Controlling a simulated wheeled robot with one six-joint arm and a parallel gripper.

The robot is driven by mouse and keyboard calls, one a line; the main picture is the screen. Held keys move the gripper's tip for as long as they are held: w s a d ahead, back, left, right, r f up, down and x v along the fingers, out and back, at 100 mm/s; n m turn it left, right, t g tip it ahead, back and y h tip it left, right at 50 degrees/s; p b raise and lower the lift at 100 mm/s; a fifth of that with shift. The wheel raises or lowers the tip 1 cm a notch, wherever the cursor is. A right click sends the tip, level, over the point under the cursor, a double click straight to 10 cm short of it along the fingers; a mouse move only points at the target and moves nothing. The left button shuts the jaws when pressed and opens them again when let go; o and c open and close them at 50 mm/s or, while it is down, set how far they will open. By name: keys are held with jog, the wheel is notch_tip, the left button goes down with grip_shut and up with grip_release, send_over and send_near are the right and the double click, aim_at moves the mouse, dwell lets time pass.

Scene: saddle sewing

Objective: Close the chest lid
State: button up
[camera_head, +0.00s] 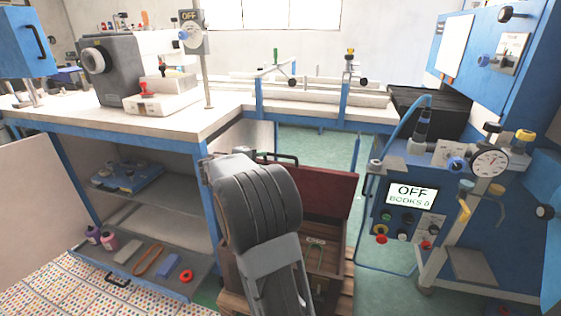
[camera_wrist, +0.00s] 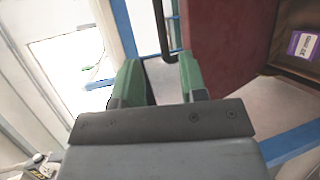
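The wooden chest (camera_head: 332,240) stands low on a pallet, partly hidden behind my arm. Its dark red lid (camera_head: 325,188) is open and raised at the back. A dark bar handle (camera_head: 283,157) shows at the lid's upper left. In the wrist view the lid (camera_wrist: 228,38) fills the upper right, and the handle (camera_wrist: 162,28) hangs just beyond my fingertips. My gripper (camera_wrist: 160,77) has its green fingers apart, with nothing seen held between them. I cannot tell whether a finger touches the handle. In the head view my arm hides the gripper.
A blue-framed workbench (camera_head: 180,128) with a lower shelf (camera_head: 160,218) stands left of the chest. A blue machine with an OFF display (camera_head: 409,194) stands to the right. Inside the chest are a green looped item (camera_head: 316,250) and a purple-labelled item (camera_wrist: 303,45).

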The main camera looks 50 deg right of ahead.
aim_at(279, 156)
jog(key=b+x, duration=0.2)
jog(key=x, duration=0.9)
grip_shut()
dwell(0.3)
